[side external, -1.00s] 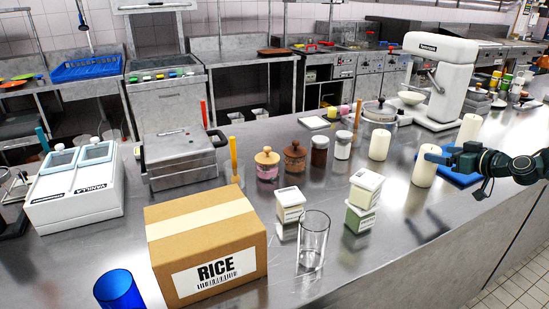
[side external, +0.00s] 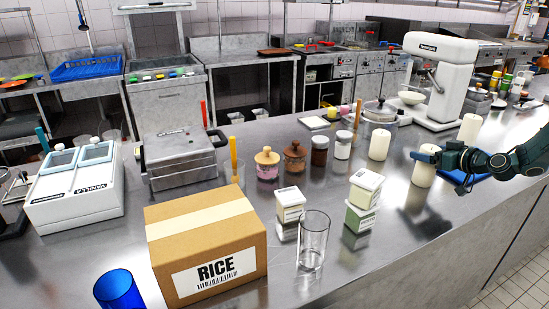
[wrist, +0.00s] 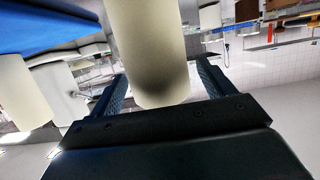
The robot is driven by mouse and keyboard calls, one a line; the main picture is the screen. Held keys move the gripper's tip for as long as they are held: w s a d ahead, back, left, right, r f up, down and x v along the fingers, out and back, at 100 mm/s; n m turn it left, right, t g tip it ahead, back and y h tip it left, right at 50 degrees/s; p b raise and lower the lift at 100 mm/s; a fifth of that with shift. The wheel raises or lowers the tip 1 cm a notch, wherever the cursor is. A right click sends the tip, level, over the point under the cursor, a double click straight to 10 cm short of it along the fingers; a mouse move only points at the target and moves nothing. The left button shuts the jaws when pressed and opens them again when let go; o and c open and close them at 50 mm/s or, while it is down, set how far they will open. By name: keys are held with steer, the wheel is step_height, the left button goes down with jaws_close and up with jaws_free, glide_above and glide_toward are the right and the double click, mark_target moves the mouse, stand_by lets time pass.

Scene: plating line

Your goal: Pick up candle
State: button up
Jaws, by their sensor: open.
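Several cream pillar candles stand on the metal counter. The nearest candle (side external: 423,174) is at the right, by my gripper (side external: 427,156). In the wrist view, a candle (wrist: 150,50) rises between the two fingers of my gripper (wrist: 160,84). The fingers are apart, one on each side of it, and I cannot tell whether either touches it. Another candle (wrist: 22,92) shows at the left of the wrist view. In the side view, other candles (side external: 379,145) (side external: 469,129) stand farther back. The fingers hide part of the nearest candle's upper body.
A blue mat (side external: 480,179) lies beside the nearest candle, partly behind my arm. A white stand mixer (side external: 440,80) stands behind. Stacked tubs (side external: 363,203), a clear glass (side external: 313,240) and a rice box (side external: 208,245) are to the left. Bare counter lies in front of the candle.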

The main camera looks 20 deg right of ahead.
steer(key=shift+c, duration=0.2)
steer(key=c, duration=1.2)
steer(key=shift+c, duration=0.2)
steer(key=shift+r, duration=0.2)
step_height(320, 180, up, 20)
steer(key=shift+f, duration=0.15)
